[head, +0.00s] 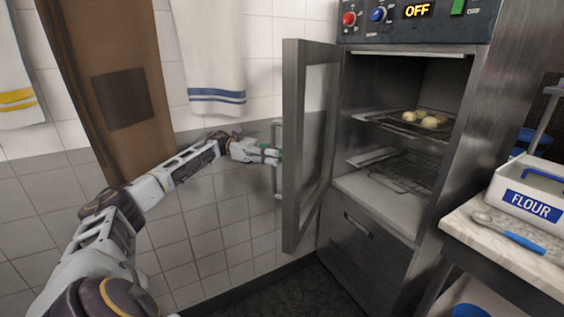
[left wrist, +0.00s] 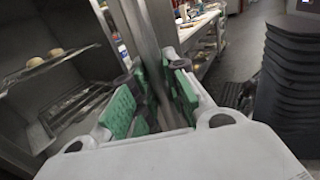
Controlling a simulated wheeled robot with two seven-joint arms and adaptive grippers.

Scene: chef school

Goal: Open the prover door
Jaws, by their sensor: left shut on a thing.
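The prover (head: 385,215) is a steel cabinet with its glass-paned door (head: 309,150) swung wide open to the left in the head view. A vertical bar handle (head: 277,135) runs along the door's outer face. My left gripper (head: 276,157) reaches in from the left and is shut on this handle. In the left wrist view its green-padded fingers (left wrist: 158,100) close around the upright bar, and part of the grip is hidden by the gripper body. My right gripper is not in view.
Dough balls (head: 428,119) sit on an upper wire rack inside the prover. A control panel (head: 415,15) reading OFF is above. A counter (head: 475,239) with a flour box (head: 527,190) and a blue-handled scoop (head: 522,241) stands at right. Tiled wall and hanging towels are behind my left arm.

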